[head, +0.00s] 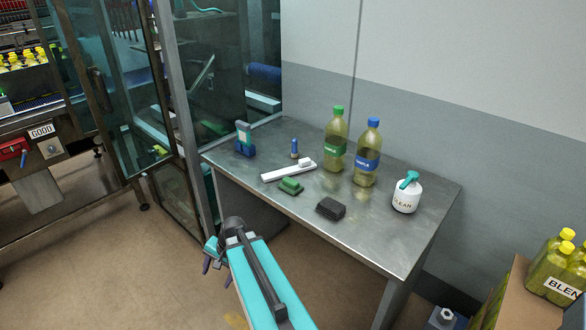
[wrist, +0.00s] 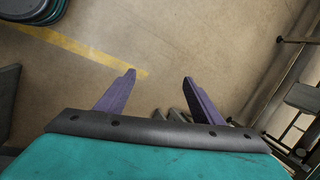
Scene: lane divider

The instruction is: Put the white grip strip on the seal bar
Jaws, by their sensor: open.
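A long flat white strip (head: 282,173) lies on the metal table, with a small pale block (head: 306,163) at its right end. I cannot tell for sure which of these is the grip strip, and I cannot pick out the seal bar by name. My gripper (head: 217,270) is in front of the table, low and to the left, well apart from everything on it. In the wrist view its two purple fingers (wrist: 160,77) are spread, with only floor seen between them. The strip is not in the wrist view.
The table (head: 385,235) also holds a green block (head: 290,186), a dark sponge-like block (head: 330,208), a blue-and-teal item (head: 244,139), a small blue-topped item (head: 294,149), two bottles (head: 335,140) and a spray bottle (head: 406,193). A glass-doored cabinet (head: 125,90) stands left. A bottle box (head: 520,296) stands right.

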